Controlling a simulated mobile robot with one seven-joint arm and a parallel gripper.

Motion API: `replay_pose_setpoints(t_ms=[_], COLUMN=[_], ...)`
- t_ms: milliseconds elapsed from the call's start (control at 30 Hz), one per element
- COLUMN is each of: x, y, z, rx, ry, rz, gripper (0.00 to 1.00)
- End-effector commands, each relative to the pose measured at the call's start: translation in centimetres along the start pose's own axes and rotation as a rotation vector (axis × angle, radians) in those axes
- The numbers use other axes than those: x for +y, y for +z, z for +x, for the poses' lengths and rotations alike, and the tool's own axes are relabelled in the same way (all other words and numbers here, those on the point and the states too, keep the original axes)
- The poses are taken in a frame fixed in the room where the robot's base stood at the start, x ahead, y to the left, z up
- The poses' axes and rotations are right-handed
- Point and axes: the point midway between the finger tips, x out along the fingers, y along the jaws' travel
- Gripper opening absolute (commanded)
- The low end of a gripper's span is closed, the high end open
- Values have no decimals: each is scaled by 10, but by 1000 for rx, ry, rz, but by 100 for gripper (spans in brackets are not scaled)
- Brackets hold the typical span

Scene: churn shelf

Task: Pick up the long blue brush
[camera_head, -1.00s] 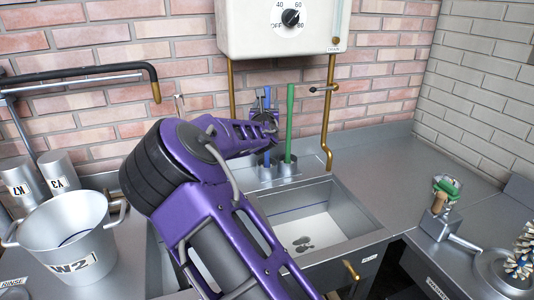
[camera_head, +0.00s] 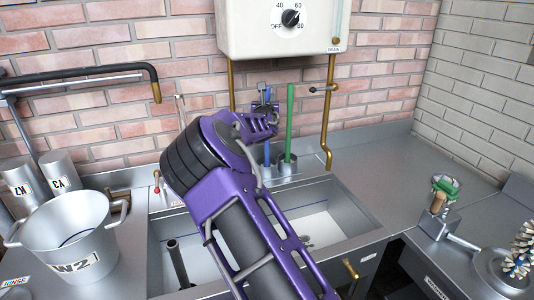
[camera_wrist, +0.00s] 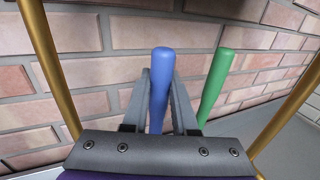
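The long blue brush stands upright in the holder behind the sink, and its blue handle (camera_wrist: 161,75) shows in the wrist view between my two fingers. In the head view the handle (camera_head: 267,153) is partly hidden by my gripper (camera_head: 266,112), which is level with its upper part. In the wrist view my gripper (camera_wrist: 161,98) has one finger on each side of the blue handle. The fingers look open around it; I cannot tell whether either touches it. The brush's lower end is hidden.
A green-handled brush (camera_head: 289,123) stands close to the right of the blue one, in a metal holder (camera_head: 287,166). Brass pipes (camera_head: 327,130) flank them below the white heater (camera_head: 281,28). The sink (camera_head: 345,207) lies in front. A metal bucket (camera_head: 66,228) stands at left.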

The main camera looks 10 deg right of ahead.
Motion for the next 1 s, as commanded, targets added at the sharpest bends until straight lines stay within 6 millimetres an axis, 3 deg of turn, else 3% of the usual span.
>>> replay_pose_setpoints(t_ms=[33,133,1000], x=[0,0,0], y=[0,0,0], z=[0,0,0], rx=[0,0,0], ry=[0,0,0], rz=[0,0,0], gripper=[16,0,0])
